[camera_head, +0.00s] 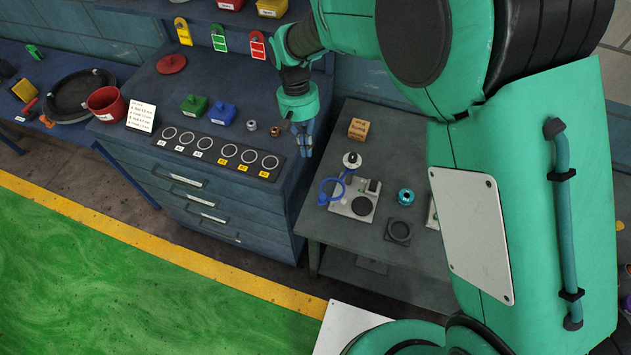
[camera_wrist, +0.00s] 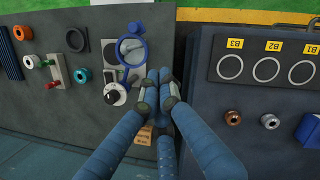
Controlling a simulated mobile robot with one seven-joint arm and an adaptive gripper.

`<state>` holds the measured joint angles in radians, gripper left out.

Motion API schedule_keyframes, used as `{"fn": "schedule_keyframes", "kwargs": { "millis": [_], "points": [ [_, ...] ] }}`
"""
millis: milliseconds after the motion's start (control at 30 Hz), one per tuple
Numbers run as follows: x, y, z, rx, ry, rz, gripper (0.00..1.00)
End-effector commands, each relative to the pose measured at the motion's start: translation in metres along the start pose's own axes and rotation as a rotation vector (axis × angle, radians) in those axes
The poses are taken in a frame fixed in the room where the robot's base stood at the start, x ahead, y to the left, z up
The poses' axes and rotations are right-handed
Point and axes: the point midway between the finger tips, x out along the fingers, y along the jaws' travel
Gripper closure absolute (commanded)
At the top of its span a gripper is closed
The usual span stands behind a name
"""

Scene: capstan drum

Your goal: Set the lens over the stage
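The lens is a blue ring (camera_head: 331,191) on a small arm, held at the left side of a light base plate (camera_head: 341,208). The lens also shows in the wrist view (camera_wrist: 131,51). The stage is a dark round disc (camera_head: 361,205) on that plate, and the ring sits beside it, not centred over it. A pale round knob (camera_head: 352,160) stands behind the ring; it also shows in the wrist view (camera_wrist: 115,94). My gripper (camera_head: 303,152) is empty, its fingertips drawn together, in the air near the drawer bench's right end. In the wrist view its fingertips (camera_wrist: 159,88) appear close below the lens.
A wooden block (camera_head: 358,129), a teal ring (camera_head: 405,196) and a dark round pad (camera_head: 399,231) share the grey table (camera_head: 336,239). The drawer bench (camera_head: 233,213) on the left holds a strip of labelled rings (camera_head: 229,151), metal rings and coloured boxes. A gap separates bench and table.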

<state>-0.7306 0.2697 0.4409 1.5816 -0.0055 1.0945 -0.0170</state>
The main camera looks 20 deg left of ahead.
Motion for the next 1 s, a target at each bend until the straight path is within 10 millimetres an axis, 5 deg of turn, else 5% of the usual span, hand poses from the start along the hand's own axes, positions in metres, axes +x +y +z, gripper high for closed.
{"fn": "schedule_keyframes", "kwargs": {
  "millis": [367,1000],
  "points": [
    [0.013,0.0,0.001,0.0,-0.002,0.0,1.0],
    [0.102,0.0,0.005,0.001,0.0,0.0,1.0]
  ]
}}
